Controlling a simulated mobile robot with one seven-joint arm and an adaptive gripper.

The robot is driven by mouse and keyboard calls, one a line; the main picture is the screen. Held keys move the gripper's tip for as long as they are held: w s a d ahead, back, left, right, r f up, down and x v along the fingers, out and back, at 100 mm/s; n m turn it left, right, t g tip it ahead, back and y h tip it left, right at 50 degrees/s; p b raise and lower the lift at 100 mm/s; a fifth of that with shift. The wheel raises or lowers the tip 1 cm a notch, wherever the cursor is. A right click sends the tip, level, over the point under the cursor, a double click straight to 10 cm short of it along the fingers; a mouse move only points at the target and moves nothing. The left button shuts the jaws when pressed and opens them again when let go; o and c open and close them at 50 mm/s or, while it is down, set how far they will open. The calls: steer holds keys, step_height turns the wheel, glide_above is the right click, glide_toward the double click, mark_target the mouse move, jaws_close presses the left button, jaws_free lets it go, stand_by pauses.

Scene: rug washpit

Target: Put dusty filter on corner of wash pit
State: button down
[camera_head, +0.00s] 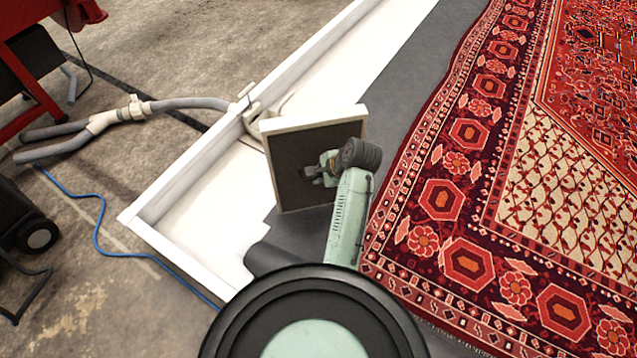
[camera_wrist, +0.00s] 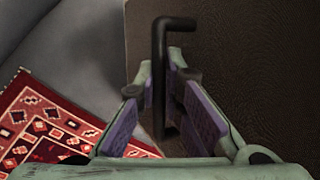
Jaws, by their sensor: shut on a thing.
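The dusty filter (camera_head: 297,168) is a square panel with a white frame and a dark brown face. It stands roughly upright in the head view, above the wash pit. My gripper (camera_head: 322,172) is at its dark face. In the wrist view my gripper (camera_wrist: 166,105) is shut on the filter's black bent handle (camera_wrist: 160,60), with the brown filter face (camera_wrist: 240,50) behind. The wash pit (camera_head: 185,184) has a white raised rim and a white floor; its near left corner (camera_head: 130,216) is bare. Whether the filter's lower edge touches anything cannot be told.
A red patterned rug (camera_head: 440,200) lies on a dark grey sheet (camera_head: 400,75) to the right. Grey hoses with a fitting (camera_head: 133,108) meet the rim at the left. A blue cable (camera_head: 97,240) runs along the concrete floor. The pit floor near the corner is clear.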

steer(key=shift+f, duration=1.55)
steer(key=c, duration=1.7)
jaws_free()
steer(key=shift+f, duration=0.1)
steer(key=v, duration=1.2)
steer(key=shift+b, duration=0.3)
